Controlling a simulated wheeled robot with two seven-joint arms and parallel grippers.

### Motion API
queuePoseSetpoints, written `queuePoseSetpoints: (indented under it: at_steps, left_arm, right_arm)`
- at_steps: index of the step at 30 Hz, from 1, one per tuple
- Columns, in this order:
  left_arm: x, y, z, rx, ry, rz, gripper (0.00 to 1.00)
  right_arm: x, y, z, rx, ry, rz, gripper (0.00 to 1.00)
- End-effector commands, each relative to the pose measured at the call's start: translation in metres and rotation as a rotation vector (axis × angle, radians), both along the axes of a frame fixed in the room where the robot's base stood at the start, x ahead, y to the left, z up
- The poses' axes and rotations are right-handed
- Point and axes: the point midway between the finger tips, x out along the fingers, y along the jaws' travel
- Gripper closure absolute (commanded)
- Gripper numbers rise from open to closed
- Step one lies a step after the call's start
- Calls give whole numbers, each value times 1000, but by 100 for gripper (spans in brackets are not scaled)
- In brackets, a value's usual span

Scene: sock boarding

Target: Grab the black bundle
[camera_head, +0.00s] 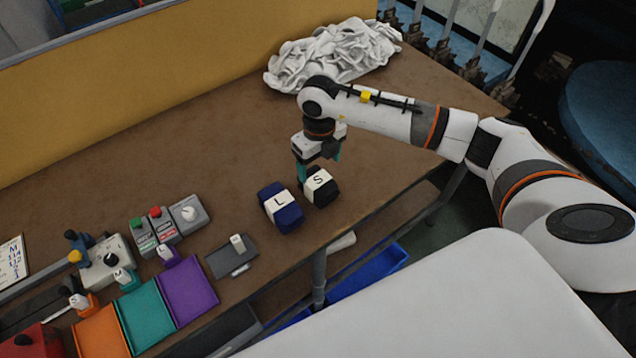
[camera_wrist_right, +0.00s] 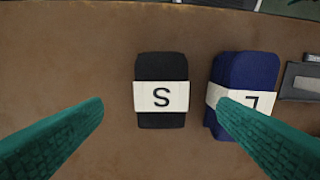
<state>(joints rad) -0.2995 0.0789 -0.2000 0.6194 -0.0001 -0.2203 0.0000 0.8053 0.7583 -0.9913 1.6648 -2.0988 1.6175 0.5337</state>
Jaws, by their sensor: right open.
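The black bundle (camera_head: 321,191) lies on the brown table with a white band marked S. It sits just right of a navy bundle (camera_head: 281,208) whose band is marked L. My right gripper (camera_head: 318,173) is open and above the table, close to the black bundle in the head view. In the right wrist view the black bundle (camera_wrist_right: 161,92) lies between the two teal fingers, beyond their tips. The navy bundle (camera_wrist_right: 243,80) lies to its right, partly behind the right finger. The fingers are empty. My left gripper is not in view.
A heap of white socks (camera_head: 335,55) lies at the back. Button boxes (camera_head: 170,228), a grey tray (camera_head: 232,256) and coloured trays (camera_head: 187,285) stand on the left. The table's front edge is close to the bundles. A blue bin (camera_head: 370,275) is below it.

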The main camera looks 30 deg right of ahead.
Motion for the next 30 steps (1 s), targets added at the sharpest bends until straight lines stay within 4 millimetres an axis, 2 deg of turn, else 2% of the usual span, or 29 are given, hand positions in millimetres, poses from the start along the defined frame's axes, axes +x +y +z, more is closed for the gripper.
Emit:
queuePoseSetpoints:
  at_steps: [3,11,18,27,30]
  left_arm:
    - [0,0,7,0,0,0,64]
    - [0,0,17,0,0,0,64]
    - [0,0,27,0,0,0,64]
    - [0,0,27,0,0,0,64]
    - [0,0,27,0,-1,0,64]
  right_arm:
    - [-1,1,-16,1,3,1,18]
    - [0,1,-37,2,4,1,18]
    - [3,2,-72,4,1,0,18]
    - [4,2,-78,5,-2,2,18]
    - [4,2,-78,5,-2,2,35]
